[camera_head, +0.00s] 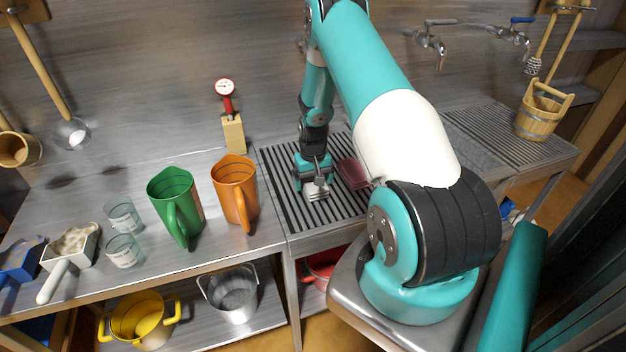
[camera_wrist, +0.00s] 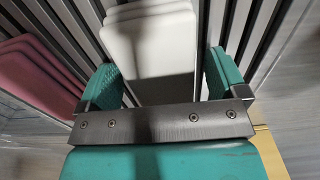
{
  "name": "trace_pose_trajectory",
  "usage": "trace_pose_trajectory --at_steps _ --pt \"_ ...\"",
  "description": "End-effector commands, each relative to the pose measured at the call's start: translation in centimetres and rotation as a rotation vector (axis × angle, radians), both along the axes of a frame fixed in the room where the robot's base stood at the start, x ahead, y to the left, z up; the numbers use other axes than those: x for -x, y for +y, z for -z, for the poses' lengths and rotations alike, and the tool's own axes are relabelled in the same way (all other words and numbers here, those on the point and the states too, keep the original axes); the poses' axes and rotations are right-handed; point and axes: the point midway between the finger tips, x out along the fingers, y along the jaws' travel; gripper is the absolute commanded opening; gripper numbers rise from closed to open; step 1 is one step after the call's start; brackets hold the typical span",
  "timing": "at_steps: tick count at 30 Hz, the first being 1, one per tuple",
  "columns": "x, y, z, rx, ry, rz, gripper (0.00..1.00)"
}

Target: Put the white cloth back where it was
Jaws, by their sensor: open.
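The white cloth (camera_wrist: 150,38) is folded in layers and lies on the slatted metal drainer (camera_wrist: 262,25). In the wrist view it is just beyond my gripper (camera_wrist: 163,85), whose two teal fingers stand apart on either side of its near end. My gripper is open and not closed on the cloth; I cannot tell whether a finger touches it. In the head view my gripper (camera_head: 313,178) is low over the drainer (camera_head: 287,200), with a pale part of the cloth (camera_head: 317,193) showing at its tips. The rest of the cloth is hidden there.
A folded dark pink cloth (camera_head: 352,173) lies on the drainer beside my gripper. An orange jug (camera_head: 235,190), a green jug (camera_head: 177,203) and two glasses stand to the left. A red dial gauge on a wooden block (camera_head: 233,133) stands behind. A wooden bucket (camera_head: 540,112) is far right.

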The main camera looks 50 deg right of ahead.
Motion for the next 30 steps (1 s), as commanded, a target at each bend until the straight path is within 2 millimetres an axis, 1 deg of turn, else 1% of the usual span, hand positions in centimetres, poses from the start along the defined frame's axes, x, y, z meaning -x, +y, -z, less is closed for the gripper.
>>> trace_pose_trajectory --at_steps 5,8,15,18,21,24,28,29,30 --pt "-0.1 -0.1 -0.9 0.002 -0.003 0.000 0.91" --pt "-0.1 -0.1 -2.5 0.003 -0.004 0.000 0.91" --pt "-0.1 -0.1 -7.9 0.005 -0.005 0.000 0.91" --pt "-0.1 0.0 -9.7 0.003 -0.004 0.000 0.91" --pt "-0.1 0.0 -11.1 0.002 -0.003 0.000 0.91" --pt "0.0 0.0 -11.9 0.001 -0.001 0.000 0.91" --pt "-0.1 0.1 -12.4 0.000 -0.001 -0.003 0.91" --pt "-0.2 0.4 -12.7 -0.002 -0.003 -0.010 0.91" --pt "-0.5 1.2 -13.2 -0.004 -0.009 -0.026 0.91"
